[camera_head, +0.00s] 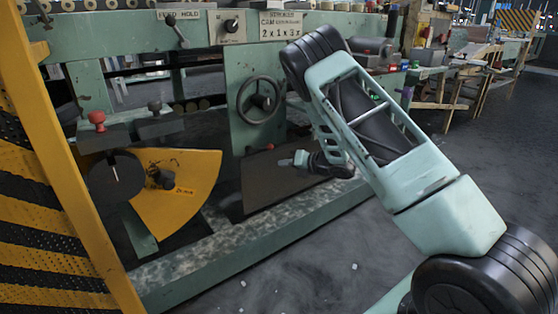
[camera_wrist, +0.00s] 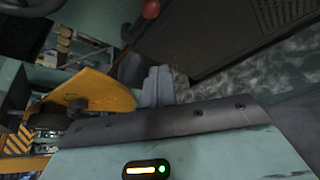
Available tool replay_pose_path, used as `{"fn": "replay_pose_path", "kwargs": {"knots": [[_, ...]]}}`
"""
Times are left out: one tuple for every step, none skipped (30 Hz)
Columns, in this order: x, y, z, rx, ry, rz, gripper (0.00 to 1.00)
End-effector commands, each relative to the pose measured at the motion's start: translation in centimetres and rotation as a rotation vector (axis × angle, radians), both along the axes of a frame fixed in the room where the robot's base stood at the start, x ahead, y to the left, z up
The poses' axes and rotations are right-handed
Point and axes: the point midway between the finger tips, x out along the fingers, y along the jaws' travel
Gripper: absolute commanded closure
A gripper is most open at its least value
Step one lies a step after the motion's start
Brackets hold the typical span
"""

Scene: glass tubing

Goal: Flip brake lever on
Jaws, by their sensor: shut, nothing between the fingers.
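No label that I can read says "brake", so I cannot tell for sure which lever it is. A lever with a red knob (camera_head: 97,118) stands at the left of the green machine, beside one with a black knob (camera_head: 154,106). A small red knob (camera_head: 270,147) shows below the handwheel; a red ball, likely this one, is at the top of the wrist view (camera_wrist: 150,9). My gripper (camera_head: 287,162) is shut and empty, pointing left before the dark panel, apart from the knobs. Its grey fingers show in the wrist view (camera_wrist: 157,86).
A yellow sector plate (camera_head: 185,195) sits left of my gripper. The handwheel (camera_head: 262,100) is above it. A small lever (camera_head: 176,31) sits under the "FEED HOLD" label. A striped yellow frame (camera_head: 62,170) stands at the far left. The floor in front is mostly clear.

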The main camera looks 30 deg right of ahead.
Motion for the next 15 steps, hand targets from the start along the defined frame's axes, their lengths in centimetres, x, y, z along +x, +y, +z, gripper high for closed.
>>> {"fn": "replay_pose_path", "kwargs": {"knots": [[0.6,0.3,-0.6,0.000,-0.001,0.003,1.00],[1.0,0.5,-0.8,-0.001,-0.002,0.004,1.00],[1.6,0.7,-1.1,-0.001,-0.002,0.004,1.00],[2.1,0.9,-1.3,-0.001,-0.002,0.004,1.00],[2.7,1.0,-1.6,0.000,-0.001,0.003,1.00],[3.4,1.3,-1.9,-0.002,-0.003,0.004,1.00],[4.0,1.5,-2.1,-0.001,-0.003,0.003,1.00],[4.6,1.7,-2.4,-0.001,-0.003,0.004,1.00],[5.3,1.9,-2.7,-0.002,-0.003,0.004,1.00],[5.9,2.1,-2.9,-0.002,-0.004,0.004,1.00],[6.4,2.3,-3.1,-0.001,-0.003,0.003,1.00],[7.1,2.5,-3.4,-0.001,-0.003,0.003,1.00],[7.6,2.7,-3.6,-0.001,-0.003,0.003,1.00],[8.1,2.9,-3.7,0.000,-0.002,0.003,1.00],[8.5,2.5,-3.3,-0.002,-0.005,-0.001,1.00]]}}
